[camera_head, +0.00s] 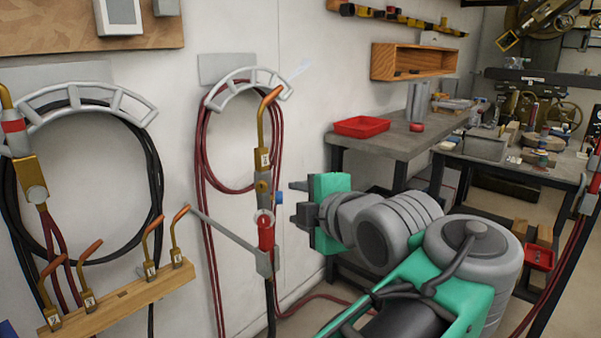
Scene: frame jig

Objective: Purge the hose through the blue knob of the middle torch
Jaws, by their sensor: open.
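The middle torch (264,189) hangs upright on the wall, with a copper tip, a brass body and a red part lower down. A small blue knob (279,197) sticks out on its right side. A red hose (204,190) loops over a grey hanger (247,80) beside it. My gripper (294,200) is open, with its dark fingers pointing left toward the torch. The fingertips are just right of the blue knob in the picture. I cannot tell how far apart they are in depth. Nothing shows between the fingers.
Another torch (22,160) hangs at the left, beside black hose. A wooden rack (120,300) with several copper tips juts out at lower left. A grey bar (225,238) reaches to the middle torch's lower end. A workbench (385,140) with a red tray (362,126) stands behind my arm.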

